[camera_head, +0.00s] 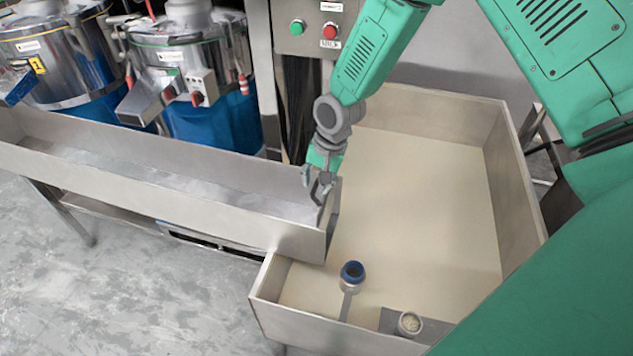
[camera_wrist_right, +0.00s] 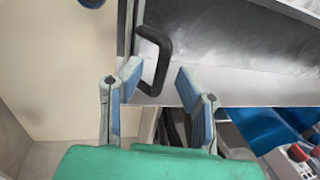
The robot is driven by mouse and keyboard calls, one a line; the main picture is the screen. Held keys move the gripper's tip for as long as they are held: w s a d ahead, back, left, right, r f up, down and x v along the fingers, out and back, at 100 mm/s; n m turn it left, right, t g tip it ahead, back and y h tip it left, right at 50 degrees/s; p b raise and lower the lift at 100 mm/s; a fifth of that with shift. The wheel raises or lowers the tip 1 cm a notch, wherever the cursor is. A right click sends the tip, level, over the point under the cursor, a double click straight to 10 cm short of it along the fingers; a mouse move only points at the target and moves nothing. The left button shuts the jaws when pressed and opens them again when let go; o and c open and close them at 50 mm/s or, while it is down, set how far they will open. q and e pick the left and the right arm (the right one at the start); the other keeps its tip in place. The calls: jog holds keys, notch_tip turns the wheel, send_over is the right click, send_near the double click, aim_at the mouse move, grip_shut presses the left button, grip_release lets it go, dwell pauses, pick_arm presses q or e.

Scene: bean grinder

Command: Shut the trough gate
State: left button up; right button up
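The long metal trough (camera_head: 180,190) runs from the left to the large bin. Its gate (camera_head: 334,208) stands at the trough's right end, partly hidden by my right gripper (camera_head: 317,182); I cannot tell how far open it is. In the right wrist view, a black loop handle (camera_wrist_right: 164,42) stands at the trough's end beside the gate's edge (camera_wrist_right: 126,30). My right gripper (camera_wrist_right: 158,75) is open there, its two blue-padded fingers apart, with the handle's lower end between and just beyond the tips. No grip on the handle shows. My left gripper is in neither view.
A large bin (camera_head: 515,190) with a pale bottom lies right of the trough. A blue-topped scoop (camera_head: 352,272) and a small cup (camera_head: 410,322) are at its near side. Metal and blue machines (camera_head: 200,80) stand behind the trough. A button panel (camera_head: 315,28) is at the back.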

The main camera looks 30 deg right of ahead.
grip_shut()
jog(key=shift+s+b+x, duration=0.2)
jog(key=shift+b+x, duration=0.15)
jog(key=shift+x, duration=1)
grip_release()
jog(key=shift+d, duration=0.2)
jog(key=v, duration=1.1)
jog(key=shift+r, duration=0.4)
